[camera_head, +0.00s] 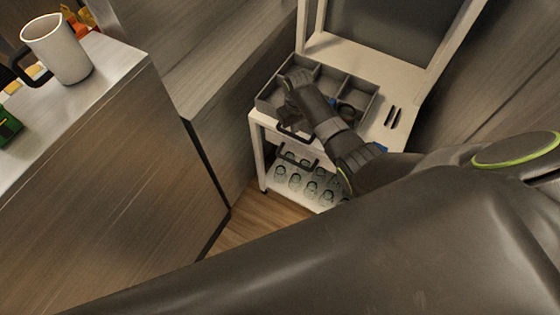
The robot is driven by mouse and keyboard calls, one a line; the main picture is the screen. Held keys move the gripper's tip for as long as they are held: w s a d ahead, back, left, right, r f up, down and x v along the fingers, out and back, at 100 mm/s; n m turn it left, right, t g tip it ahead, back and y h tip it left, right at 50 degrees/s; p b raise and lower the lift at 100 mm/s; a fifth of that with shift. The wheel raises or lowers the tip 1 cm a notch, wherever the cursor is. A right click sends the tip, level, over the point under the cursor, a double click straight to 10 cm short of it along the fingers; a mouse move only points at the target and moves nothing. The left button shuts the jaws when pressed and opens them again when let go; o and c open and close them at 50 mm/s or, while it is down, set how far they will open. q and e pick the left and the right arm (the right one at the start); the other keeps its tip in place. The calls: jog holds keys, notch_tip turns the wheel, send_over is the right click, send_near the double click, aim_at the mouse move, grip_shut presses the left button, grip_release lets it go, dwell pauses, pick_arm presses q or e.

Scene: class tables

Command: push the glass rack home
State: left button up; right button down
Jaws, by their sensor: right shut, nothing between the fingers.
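The glass rack (318,206) is low in the white cabinet, with several clear glasses (295,180) standing in it. A dark handle (299,163) shows above the glasses. How far the rack stands out from the cabinet is hard to tell. My right arm comes in from the right and covers the rack's right part. My right gripper (291,81) is shut and empty. It shows over the grey divided tray (265,104) above the rack, apart from the glasses. Whether it touches the tray cannot be told. My left gripper is not in view.
A second dark handle (294,133) is just below the tray. The white cabinet (410,75) has a dark panel at its back. A white mug (57,48) stands on the counter at left. Wooden floor (262,213) is clear between counter and cabinet.

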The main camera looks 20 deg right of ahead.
jog(key=shift+s+a+f+p, duration=0.3)
jog(key=shift+s+a, duration=0.2)
jog(key=shift+s, duration=0.2)
jog(key=r+p, duration=0.1)
jog(key=w+r+p, duration=0.1)
jog(key=p, duration=0.1)
jog(key=shift+d+r, duration=0.15)
jog(key=shift+r, duration=0.05)
jog(key=shift+s+r, duration=0.2)
jog(key=shift+r, duration=0.9)
jog(key=shift+w+r, duration=0.1)
jog(key=shift+r, duration=1.15)
